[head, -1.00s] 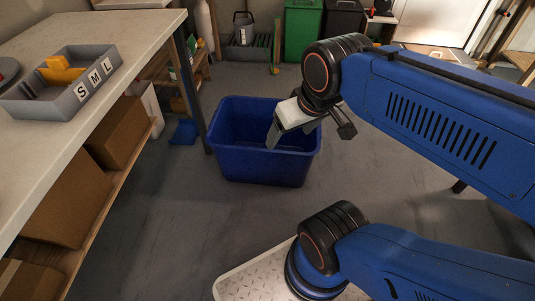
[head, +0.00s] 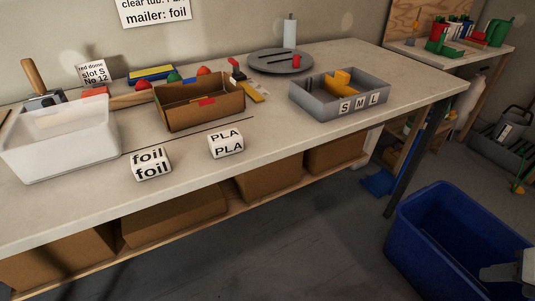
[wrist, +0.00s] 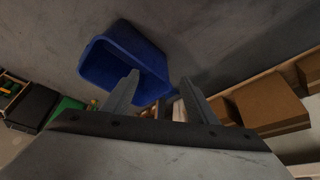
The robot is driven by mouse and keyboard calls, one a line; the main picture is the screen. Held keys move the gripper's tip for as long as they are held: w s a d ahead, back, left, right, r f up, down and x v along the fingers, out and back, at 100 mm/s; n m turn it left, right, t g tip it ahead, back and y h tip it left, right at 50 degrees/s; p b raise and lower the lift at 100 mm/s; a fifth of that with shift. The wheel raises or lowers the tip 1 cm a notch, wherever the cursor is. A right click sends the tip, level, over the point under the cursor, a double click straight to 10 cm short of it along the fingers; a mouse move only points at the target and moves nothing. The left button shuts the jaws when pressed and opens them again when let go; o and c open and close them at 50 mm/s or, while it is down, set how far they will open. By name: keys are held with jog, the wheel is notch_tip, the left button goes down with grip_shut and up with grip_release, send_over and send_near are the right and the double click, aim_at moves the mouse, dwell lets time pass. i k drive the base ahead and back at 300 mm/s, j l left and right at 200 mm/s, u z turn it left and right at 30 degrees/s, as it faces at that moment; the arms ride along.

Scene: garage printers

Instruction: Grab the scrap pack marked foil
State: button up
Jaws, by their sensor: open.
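In the head view, the white pack marked foil (head: 151,163) sits on the workbench (head: 300,128) near its front edge. A similar white pack marked PLA (head: 226,144) stands to its right, apart from it. My gripper is only partly in the head view, at the lower right corner over the blue bin (head: 425,225). In the wrist view, the two fingers of my gripper (wrist: 155,95) are apart with nothing between them. The blue bin also shows beyond the fingers in the wrist view (wrist: 120,55). The foil pack is not in the wrist view.
A white tub (head: 60,140) stands left of the foil pack. A cardboard box (head: 200,105) is behind the packs, and a grey tray marked S M L (head: 340,100) is to the right. Cardboard boxes (head: 175,213) fill the shelf below. Grey floor is clear in front.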

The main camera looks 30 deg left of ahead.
aim_at(148, 165)
jog(key=u, duration=2)
